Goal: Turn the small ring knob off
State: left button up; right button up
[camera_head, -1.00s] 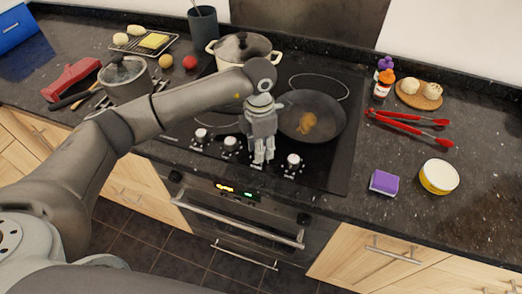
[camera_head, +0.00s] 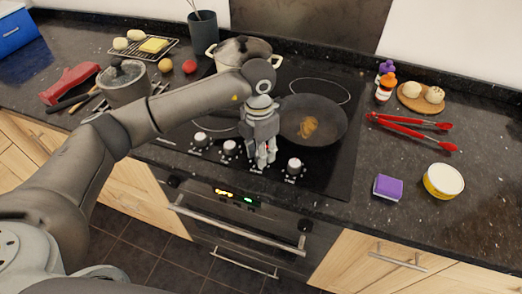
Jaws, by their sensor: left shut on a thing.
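A row of round pale knobs runs along the front of the black cooktop (camera_head: 318,185). Two knobs, (camera_head: 201,139) and (camera_head: 230,147), stand left of my left gripper, and one knob (camera_head: 294,166) stands right of it. My left gripper (camera_head: 263,160) points down between them, its fingers shut on a knob in the row that they almost wholly hide. A small red spot shows between the fingers. Which way the held knob points cannot be seen. My right gripper is not in view.
A frying pan (camera_head: 330,117) with food stands close behind and right of the gripper. Red tongs (camera_head: 415,133), a purple sponge (camera_head: 388,187) and a bowl (camera_head: 443,180) lie right.

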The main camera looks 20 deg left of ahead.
pick_arm(q)
jog(key=o, duration=1)
jog(key=r, duration=1.2)
jog(key=shift+w+a, duration=0.15)
jog(key=shift+a, duration=0.1)
